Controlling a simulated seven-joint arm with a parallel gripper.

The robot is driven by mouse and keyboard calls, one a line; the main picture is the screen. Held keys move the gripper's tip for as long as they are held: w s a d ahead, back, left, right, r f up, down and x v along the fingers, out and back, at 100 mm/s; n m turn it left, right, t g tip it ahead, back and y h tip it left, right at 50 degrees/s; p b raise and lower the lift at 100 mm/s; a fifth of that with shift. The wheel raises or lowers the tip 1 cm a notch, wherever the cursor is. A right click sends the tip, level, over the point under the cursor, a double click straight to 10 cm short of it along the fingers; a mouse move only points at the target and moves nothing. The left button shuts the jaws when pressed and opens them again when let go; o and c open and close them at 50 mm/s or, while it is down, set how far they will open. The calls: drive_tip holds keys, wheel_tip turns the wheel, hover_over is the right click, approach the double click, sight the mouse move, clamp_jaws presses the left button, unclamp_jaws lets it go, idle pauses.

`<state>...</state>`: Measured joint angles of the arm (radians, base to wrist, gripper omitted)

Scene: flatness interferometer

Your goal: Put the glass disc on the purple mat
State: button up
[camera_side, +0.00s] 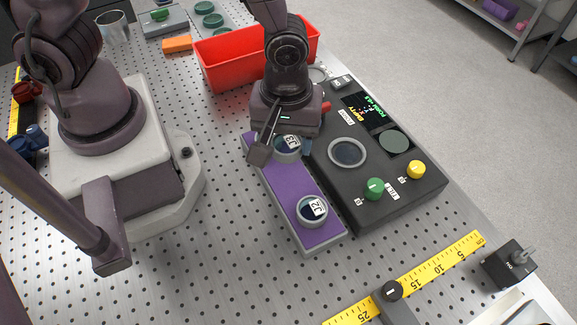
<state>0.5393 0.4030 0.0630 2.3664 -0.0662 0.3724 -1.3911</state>
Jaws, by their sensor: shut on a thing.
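The purple mat (275,187) lies in a grey-edged tray along the left side of the dark instrument. A round glass disc labelled J3 (290,145) is at the mat's far end, between the fingers of my gripper (283,148). My gripper is shut on this disc; one finger shows to its left, and the arm hides the disc's far part. I cannot tell whether the disc touches the mat or is just above it. A second disc labelled J2 (312,210) rests on the mat's near end.
The instrument (345,195) has a round port (347,152), a green knob (375,188), a yellow knob (416,170) and a lit screen reading EMPTY (366,112). A red bin (222,68) stands behind my gripper. A yellow ruler (440,257) lies in front.

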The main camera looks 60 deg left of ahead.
sight(288, 176)
drive_tip(key=shift+w+f, duration=0.15)
drive_tip(key=shift+f, duration=3.55)
drive_tip(key=shift+f, duration=0.15)
drive_tip(key=o, duration=0.9)
drive_tip(key=shift+o, duration=0.2)
